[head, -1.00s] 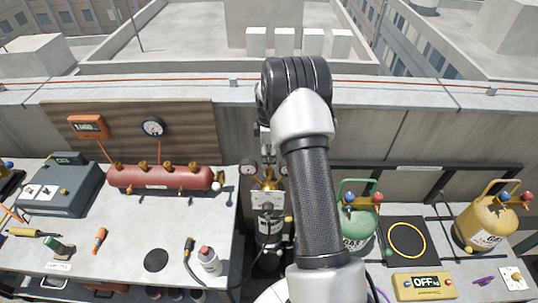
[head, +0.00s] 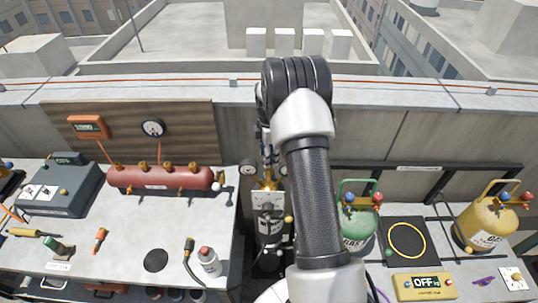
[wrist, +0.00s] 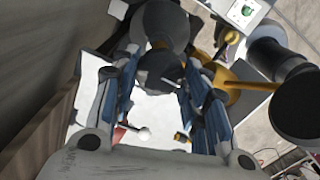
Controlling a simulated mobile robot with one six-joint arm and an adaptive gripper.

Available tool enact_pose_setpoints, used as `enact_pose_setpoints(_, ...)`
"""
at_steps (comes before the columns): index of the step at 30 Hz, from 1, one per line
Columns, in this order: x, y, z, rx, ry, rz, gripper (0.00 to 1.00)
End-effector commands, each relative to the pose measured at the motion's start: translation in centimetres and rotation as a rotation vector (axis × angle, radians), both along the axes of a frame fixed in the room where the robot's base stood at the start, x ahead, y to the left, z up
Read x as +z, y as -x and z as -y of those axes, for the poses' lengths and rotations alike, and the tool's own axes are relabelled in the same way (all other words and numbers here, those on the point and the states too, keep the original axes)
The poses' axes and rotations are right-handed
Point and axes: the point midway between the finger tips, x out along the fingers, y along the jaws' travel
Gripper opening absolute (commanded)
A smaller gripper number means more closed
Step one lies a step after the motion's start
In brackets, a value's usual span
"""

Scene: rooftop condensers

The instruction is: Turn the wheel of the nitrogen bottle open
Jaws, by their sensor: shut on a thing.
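The nitrogen bottle (head: 268,228) is a dark upright cylinder with a pale label in the gap between the two benches. A brass valve and two round gauges (head: 248,168) sit at its top. My gripper (head: 267,150) points down onto the valve from above, partly hidden behind my arm. In the wrist view, my gripper's blue-padded fingers (wrist: 157,78) close on either side of a dark round wheel (wrist: 160,68). The wheel's far side and marks are hard to make out.
A red manifold (head: 160,178) with brass valves lies on the left bench. On the right are a green bottle (head: 357,222), a yellow bottle (head: 487,220) and a scale reading OFF (head: 422,284). A wall (head: 420,140) stands close behind.

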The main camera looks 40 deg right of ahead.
Motion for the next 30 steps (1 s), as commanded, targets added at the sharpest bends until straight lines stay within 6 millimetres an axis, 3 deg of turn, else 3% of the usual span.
enact_pose_setpoints(1, 0.0, 0.0, 0.0, 0.004, 0.001, 0.001, 0.18)
enact_pose_setpoints(2, 0.0, 0.0, 0.0, 0.004, 0.001, 0.001, 0.43)
enact_pose_setpoints(10, 0.0, 0.0, 0.0, 0.001, 0.001, 0.001, 0.61)
enact_pose_setpoints(22, 0.5, 0.0, 0.0, 0.000, 0.001, 0.001, 0.62)
enact_pose_setpoints(30, 5.2, -0.1, 0.1, 0.000, 0.003, 0.005, 0.62)
